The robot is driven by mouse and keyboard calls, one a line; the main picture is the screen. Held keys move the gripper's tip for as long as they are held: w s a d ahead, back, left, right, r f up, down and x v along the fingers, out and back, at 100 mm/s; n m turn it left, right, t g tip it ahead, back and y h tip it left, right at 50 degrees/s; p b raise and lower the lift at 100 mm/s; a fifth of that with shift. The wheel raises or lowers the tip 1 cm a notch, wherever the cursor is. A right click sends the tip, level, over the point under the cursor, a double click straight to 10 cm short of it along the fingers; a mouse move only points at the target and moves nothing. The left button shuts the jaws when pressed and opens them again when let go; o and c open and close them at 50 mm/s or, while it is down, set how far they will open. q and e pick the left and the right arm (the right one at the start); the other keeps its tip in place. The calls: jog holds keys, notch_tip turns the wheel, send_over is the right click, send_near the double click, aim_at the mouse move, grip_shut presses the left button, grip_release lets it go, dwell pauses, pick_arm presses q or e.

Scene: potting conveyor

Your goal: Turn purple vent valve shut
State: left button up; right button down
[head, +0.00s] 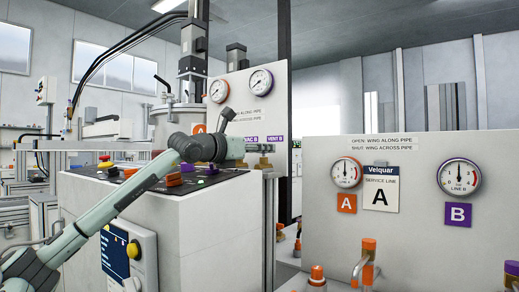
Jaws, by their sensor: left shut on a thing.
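My left gripper (260,148) reaches in from the left, at the lower edge of the back gauge panel. Its fingers are shut just below the purple VENT B label (275,138), at the vent valve's place. The valve's wing is too small and covered by the fingers to show its angle. A purple VAC B label (251,139) is just left of it, partly behind my gripper. Brass fittings (265,161) show below the fingers. My right gripper is not in view.
A nearer panel (320,220) at the right carries two gauges, plates A and B, and a notice: open wing along pipe, shut wing across pipe. Orange-capped valves (369,246) stand before it. A grey cabinet (205,225) with buttons on top lies under my left arm.

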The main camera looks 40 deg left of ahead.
pick_arm(q)
jog(key=shift+y, duration=0.3)
jog(key=o, duration=1.2)
jog(key=shift+c, duration=0.2)
jog(key=shift+s+d, duration=0.45)
jog(key=shift+d, duration=0.1)
jog(key=s, duration=1.1)
jog(key=shift+d, duration=0.15)
